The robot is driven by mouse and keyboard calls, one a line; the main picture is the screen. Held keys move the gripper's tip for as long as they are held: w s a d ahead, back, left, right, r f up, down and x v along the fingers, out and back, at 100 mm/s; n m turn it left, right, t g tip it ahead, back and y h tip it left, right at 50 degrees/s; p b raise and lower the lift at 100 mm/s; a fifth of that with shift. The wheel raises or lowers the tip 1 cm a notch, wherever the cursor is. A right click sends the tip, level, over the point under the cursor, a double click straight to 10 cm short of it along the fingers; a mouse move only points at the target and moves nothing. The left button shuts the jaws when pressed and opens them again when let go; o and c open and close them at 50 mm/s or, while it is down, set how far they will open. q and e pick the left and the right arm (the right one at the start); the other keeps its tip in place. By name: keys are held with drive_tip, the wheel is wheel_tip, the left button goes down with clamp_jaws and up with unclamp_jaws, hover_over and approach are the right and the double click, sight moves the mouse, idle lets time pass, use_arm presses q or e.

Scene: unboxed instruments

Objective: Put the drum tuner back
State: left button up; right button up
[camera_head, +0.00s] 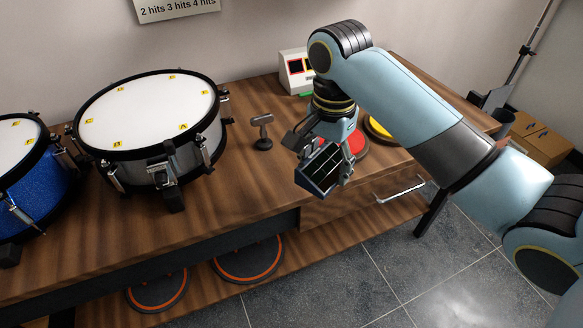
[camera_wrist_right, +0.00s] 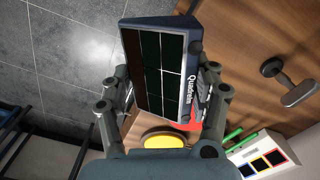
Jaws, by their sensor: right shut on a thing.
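My right gripper (camera_head: 327,150) is shut on a dark box-shaped device (camera_head: 318,171) and holds it near the table's front edge, tilted. In the right wrist view the device (camera_wrist_right: 160,70) sits between the fingers of my right gripper (camera_wrist_right: 165,92). Its face has a grid of dark panels, and its side is lettered "Quadrain". A silver T-shaped tool (camera_head: 262,121) stands upright on a small dark base on the table, left of the gripper. It also shows in the right wrist view (camera_wrist_right: 296,92). I cannot tell which of these is the drum tuner. My left gripper is not in view.
A silver drum (camera_head: 150,115) and a blue drum (camera_head: 35,170) stand on the wooden table (camera_head: 235,205) at left. A white box (camera_head: 295,68) is at the back. Red (camera_head: 356,143) and yellow (camera_head: 376,130) round pads lie behind the gripper. The front middle of the table is clear.

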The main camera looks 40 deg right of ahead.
drive_tip(key=n, duration=0.1)
drive_tip(key=a+n, duration=0.1)
drive_tip(key=shift+r+n, duration=0.3)
drive_tip(key=shift+n, duration=0.1)
drive_tip(key=shift+w+f+n, duration=0.15)
drive_tip(key=shift+w+n, duration=0.15)
drive_tip(key=b, duration=0.3)
hover_over(286, 177)
wheel_tip(286, 177, down, 7)
drive_tip(key=shift+r, duration=0.1)
wheel_tip(286, 177, down, 4)
drive_tip(key=shift+f+b, duration=0.1)
drive_tip(key=shift+b, duration=0.6)
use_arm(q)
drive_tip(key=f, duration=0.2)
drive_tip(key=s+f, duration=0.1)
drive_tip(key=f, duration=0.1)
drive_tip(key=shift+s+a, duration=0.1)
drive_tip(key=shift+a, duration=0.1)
use_arm(e)
drive_tip(key=o, duration=1.2)
drive_tip(key=shift+o, duration=0.2)
